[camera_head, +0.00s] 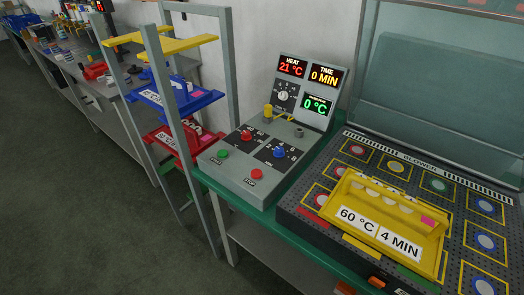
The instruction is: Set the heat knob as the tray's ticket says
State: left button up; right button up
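The yellow tray (424,253) rests on the dark perforated bed at the right. Its white ticket (378,232) reads "60 °C" and "4 MIN". The grey control box (257,158) stands left of the bed. Its heat display (291,67) reads 21 °C in red. A red knob (246,134) and a blue knob (280,151) sit on dark scale plates on its sloped face. The red knob matches the heat display's colour, but its label is too small to read. Neither of my grippers is in view.
A green button (222,154) and red button (257,174) sit at the box's front. A grey rack (164,85) with blue and red trays stands left.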

aim_at(247, 135)
jog(key=i+j+z, duration=0.1)
jog(key=j+z, duration=0.25)
jog(key=i+j+z, duration=0.1)
jog(key=z, duration=0.3)
jog(key=j+z, duration=0.35)
